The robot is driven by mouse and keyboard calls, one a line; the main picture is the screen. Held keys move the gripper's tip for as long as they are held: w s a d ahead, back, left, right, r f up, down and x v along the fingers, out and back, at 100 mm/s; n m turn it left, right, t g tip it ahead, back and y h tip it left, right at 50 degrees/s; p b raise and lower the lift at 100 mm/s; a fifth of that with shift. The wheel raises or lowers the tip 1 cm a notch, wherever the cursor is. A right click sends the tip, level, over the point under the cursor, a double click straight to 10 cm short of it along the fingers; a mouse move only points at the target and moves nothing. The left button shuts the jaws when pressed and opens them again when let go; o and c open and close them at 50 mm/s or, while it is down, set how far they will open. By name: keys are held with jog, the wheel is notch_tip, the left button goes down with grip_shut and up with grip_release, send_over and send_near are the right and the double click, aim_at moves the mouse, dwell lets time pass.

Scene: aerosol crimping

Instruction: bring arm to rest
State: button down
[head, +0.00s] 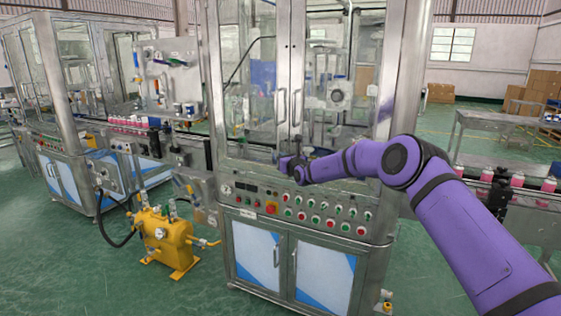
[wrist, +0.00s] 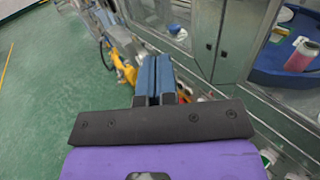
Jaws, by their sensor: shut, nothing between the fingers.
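My purple arm (head: 405,165) reaches in from the lower right of the head view. My gripper (head: 287,160) is at its far end, in front of the machine cabinet's glass doors and just above the control panel (head: 300,209). In the wrist view, the two blue fingers of my gripper (wrist: 155,68) lie side by side, shut with nothing between them. The cabinet's metal frame is close by on the right in that view. I cannot tell whether the gripper touches the cabinet.
A yellow pump unit (head: 165,240) stands on the green floor at left, and it also shows in the wrist view (wrist: 125,66). A conveyor (head: 500,195) with pink cans runs at right. A second machine (head: 70,110) is at left. Open floor lies at lower left.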

jog(key=s+r+n+g+y, duration=0.35)
jog(key=s+r+n, duration=0.75)
jog(key=r, duration=0.6)
jog(key=s+d+r+n+g, duration=0.25)
jog(key=s+r+n, duration=0.25)
jog(key=s, duration=0.3)
jog(key=s+d+r+n+g, duration=0.2)
jog(key=s+d+r+n, duration=0.25)
jog(key=s, duration=0.45)
jog(key=s+d+r+n+g+h, duration=0.1)
jog(key=s+d+n+h, duration=0.15)
jog(key=s+d, duration=0.55)
jog(key=s+d+n+g+h, duration=0.1)
jog(key=s+d+n+h, duration=0.2)
jog(key=s, duration=0.9)
jog(key=s+d+f+n+h, duration=0.1)
jog(key=s+d+f+h, duration=0.2)
jog(key=s+d, duration=0.7)
jog(key=s+d+f+n+h, duration=0.2)
jog(key=s+d+f+h, duration=0.2)
jog(key=s+d, duration=0.6)
jog(key=s+f, duration=0.1)
jog(key=s, duration=0.1)
jog(key=shift+s+d+f+n+h, duration=0.2)
jog(key=shift+s+n+h, duration=0.1)
jog(key=shift+s, duration=0.1)
